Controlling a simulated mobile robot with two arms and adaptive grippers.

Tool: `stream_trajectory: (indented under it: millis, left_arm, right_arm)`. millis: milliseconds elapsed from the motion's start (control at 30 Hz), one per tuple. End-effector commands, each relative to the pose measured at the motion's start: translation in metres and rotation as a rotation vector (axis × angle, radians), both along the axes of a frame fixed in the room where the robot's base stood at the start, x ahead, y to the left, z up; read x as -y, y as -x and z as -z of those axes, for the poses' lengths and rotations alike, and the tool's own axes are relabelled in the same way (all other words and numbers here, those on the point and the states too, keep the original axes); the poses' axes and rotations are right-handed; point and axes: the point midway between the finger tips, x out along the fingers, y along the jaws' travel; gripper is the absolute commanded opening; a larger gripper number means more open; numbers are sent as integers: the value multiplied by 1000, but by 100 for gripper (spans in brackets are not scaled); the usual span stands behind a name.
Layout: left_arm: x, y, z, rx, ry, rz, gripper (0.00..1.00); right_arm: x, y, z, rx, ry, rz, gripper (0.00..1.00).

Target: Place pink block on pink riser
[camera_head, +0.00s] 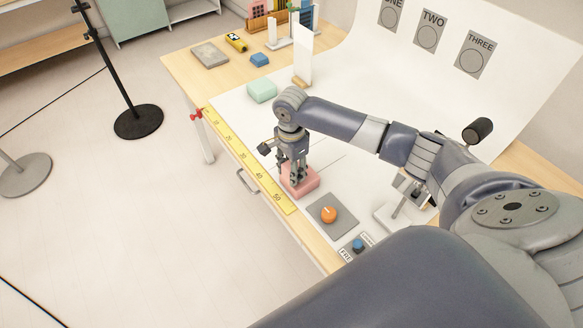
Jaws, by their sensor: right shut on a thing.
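My right gripper (297,178) points down over the white sheet, with its fingers shut at a pink shape. This shape (309,186) is a low pink box, the riser by its size, resting on the sheet beside the yellow ruler. The pink block between the fingers is mostly hidden and blends with the riser's colour. I cannot tell whether the block touches the riser's top. My left gripper is not in view.
A yellow ruler (245,160) runs along the table's front edge. A grey plate with an orange knob (328,214) lies near the gripper.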

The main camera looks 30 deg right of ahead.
Motion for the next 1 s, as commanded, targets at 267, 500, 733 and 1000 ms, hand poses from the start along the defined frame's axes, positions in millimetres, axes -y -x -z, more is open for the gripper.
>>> stream_trajectory:
  millis: [267, 500, 733, 1000]
  left_arm:
    - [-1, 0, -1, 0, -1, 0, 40]
    - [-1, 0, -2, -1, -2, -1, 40]
    - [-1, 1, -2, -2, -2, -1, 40]
    - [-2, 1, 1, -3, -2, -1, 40]
  right_arm:
    - [0, 0, 3, 2, 0, 0, 8]
    - [0, 0, 6, 1, 0, 0, 57]
    - [0, 0, 6, 1, 0, 0, 57]
    - [0, -1, -9, 3, -1, -1, 57]
